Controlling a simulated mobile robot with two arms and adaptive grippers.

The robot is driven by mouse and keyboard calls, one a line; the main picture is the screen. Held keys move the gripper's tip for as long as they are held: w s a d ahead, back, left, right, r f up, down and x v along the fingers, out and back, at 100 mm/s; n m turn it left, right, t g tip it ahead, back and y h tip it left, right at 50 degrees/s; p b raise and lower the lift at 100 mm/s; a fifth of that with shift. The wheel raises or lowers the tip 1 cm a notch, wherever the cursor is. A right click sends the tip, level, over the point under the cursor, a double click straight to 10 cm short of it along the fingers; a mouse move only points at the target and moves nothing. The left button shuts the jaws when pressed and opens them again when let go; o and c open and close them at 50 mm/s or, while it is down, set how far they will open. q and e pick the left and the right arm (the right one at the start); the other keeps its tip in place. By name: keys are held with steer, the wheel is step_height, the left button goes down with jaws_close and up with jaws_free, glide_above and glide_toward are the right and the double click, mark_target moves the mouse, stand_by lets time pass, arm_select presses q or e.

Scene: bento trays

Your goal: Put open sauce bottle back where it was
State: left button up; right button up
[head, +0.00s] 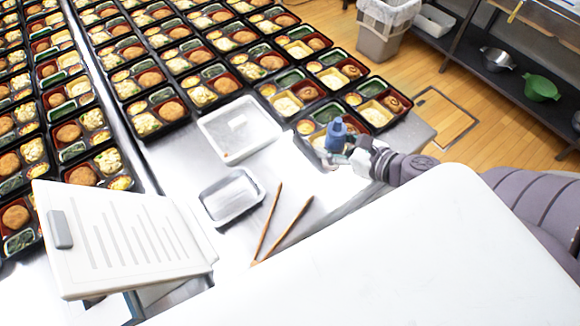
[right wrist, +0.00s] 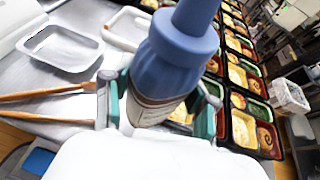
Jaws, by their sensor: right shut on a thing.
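The sauce bottle (head: 336,133) has a blue top with a spout and a pale labelled body. In the right wrist view the bottle (right wrist: 172,62) stands between the fingers with its spout pointing up, slightly tilted in the picture. My right gripper (head: 343,157) is shut on its body. My left gripper is not in view.
Two wooden sticks (head: 268,222) lie in front. A white lined board (head: 128,240) is at the left. Bare metal table shows between the trays.

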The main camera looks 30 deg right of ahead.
steer(key=shift+s+a+r+n+y, duration=0.15)
steer(key=shift+s+n+y, duration=0.15)
steer(key=shift+s+y, duration=0.3)
steer(key=shift+a, duration=0.1)
steer(key=shift+w+a+f, duration=0.2)
steer(key=shift+w+f, duration=0.05)
steer(key=shift+w+a+f+p, duration=0.2)
steer(key=shift+w+a+f, duration=0.8)
steer(key=shift+w+f, duration=0.7)
steer(key=shift+w+a+f+p, duration=0.2)
steer(key=shift+w+a+f, duration=0.75)
steer(key=shift+w+f, duration=0.65)
steer(key=shift+w+a+f+p, duration=0.2)
steer(key=shift+w+a+f, duration=0.95)
steer(key=shift+f, duration=0.9)
steer(key=shift+w+d+f, duration=0.1)
steer(key=shift+w+d, duration=0.05)
steer(key=o, duration=0.6)
